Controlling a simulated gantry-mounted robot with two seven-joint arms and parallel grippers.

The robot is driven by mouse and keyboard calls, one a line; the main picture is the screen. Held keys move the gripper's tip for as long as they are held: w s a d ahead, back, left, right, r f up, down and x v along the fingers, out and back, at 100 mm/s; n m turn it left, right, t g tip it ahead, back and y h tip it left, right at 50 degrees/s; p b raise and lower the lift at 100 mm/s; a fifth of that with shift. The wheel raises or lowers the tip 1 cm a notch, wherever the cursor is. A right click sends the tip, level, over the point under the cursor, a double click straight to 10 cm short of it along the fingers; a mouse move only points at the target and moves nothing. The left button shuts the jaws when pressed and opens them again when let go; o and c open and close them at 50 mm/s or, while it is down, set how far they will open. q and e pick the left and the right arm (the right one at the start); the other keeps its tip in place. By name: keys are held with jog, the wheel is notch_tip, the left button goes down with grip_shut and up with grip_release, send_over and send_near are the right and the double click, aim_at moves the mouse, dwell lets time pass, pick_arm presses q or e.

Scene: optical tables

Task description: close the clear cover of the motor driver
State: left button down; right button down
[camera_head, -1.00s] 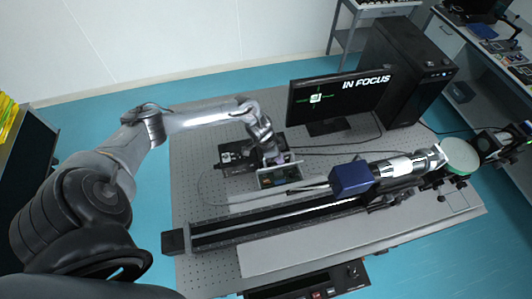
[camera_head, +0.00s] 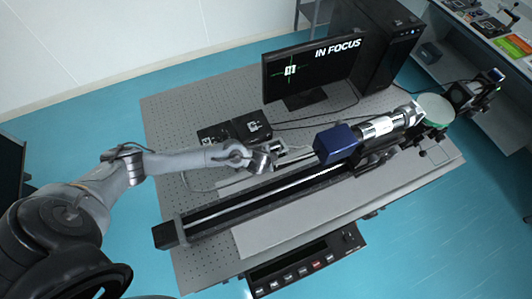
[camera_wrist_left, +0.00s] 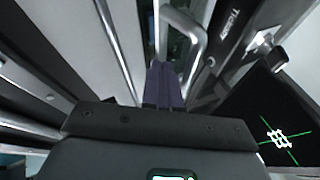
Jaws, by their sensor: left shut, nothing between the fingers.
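My left gripper (camera_head: 272,152) is over the optical table, low beside the long black rail, with its arm coming in from the left. In the left wrist view its dark purple fingers (camera_wrist_left: 165,85) are together and empty. Just past the fingertips there is a bent, shiny bar (camera_wrist_left: 196,35) and a strip of green circuit board (camera_wrist_left: 178,48), which look like part of the motor driver. In the head view the gripper hides most of the motor driver. The clear cover is hard to make out and I cannot tell its angle. My right gripper is not in view.
The long black rail (camera_head: 210,217) runs along the table in front of the gripper. A dark blue box (camera_head: 335,143) is to the right. Two black boxes (camera_head: 252,126) stand behind, below the monitor (camera_head: 312,65). The perforated table (camera_head: 165,130) is bare at the left.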

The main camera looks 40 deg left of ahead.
pick_arm(q)
jog(key=shift+s+d+f, duration=0.15)
jog(key=shift+d+f, duration=0.1)
jog(key=shift+f, duration=0.35)
dwell(0.3)
